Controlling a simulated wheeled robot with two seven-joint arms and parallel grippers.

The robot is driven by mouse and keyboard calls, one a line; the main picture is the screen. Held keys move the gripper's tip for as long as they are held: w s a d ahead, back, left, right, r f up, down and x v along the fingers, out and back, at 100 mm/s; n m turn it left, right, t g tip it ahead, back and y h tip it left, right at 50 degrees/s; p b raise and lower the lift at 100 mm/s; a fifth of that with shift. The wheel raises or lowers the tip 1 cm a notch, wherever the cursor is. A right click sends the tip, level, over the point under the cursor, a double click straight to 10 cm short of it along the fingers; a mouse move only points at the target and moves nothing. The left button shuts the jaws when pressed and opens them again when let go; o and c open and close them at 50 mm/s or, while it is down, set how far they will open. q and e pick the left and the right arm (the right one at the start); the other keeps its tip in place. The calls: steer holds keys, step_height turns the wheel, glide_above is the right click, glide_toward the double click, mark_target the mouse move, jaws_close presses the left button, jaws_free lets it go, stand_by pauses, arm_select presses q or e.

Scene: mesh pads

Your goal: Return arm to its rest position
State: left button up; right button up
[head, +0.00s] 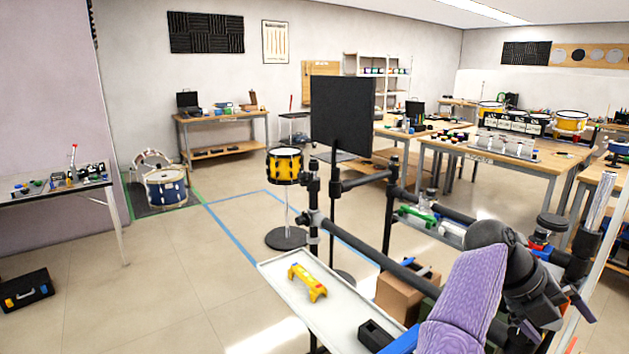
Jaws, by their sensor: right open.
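My right arm (465,295), in a purple sleeve, rises from the lower right of the head view, bends at a dark joint and points down to the right. My right gripper (556,322) is at the lower right edge beside the dark rack tubes, with its fingers apart. I see nothing held in it, though its lower part is partly hidden. My left gripper and left arm are not in view.
A white tray (292,286) close in front holds a yellow bracket-like piece (307,282) and a black block (376,335). Open floor lies left, around a yellow drum (284,166).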

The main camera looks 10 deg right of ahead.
steer(key=w+a+f+n+t+h, duration=0.2)
steer(key=w+f+n+t+h, duration=0.25)
steer(key=n+t, duration=0.55)
steer(key=w+a+f+n+t+h, duration=0.3)
steer(key=w+f+n+t, duration=0.3)
steer(key=n, duration=0.7)
steer(key=s+a+f+n+t+y, duration=0.1)
steer(key=s+a+f+n+y, duration=0.1)
steer(key=a+f+n+y, duration=0.45)
steer(key=s+a+f+n+t+y, duration=0.2)
steer(key=s+f+n+y, duration=0.15)
steer(key=f, duration=0.55)
steer(key=s+a+f+n+g+y, duration=0.4)
steer(key=s+a+f+n+g, duration=0.15)
steer(key=s+f, duration=0.65)
steer(key=s+a+f+n+g, duration=0.1)
steer(key=s+f+n+g, duration=0.2)
steer(key=s, duration=1)
steer(key=s+a+f+n+g+y, duration=0.1)
steer(key=s+f+g, duration=0.5)
steer(key=s, duration=0.8)
steer(key=shift+s+a+f+n, duration=0.25)
steer(key=shift+a+n, duration=0.35)
steer(key=shift+n, duration=0.35)
steer(key=shift+y, duration=0.25)
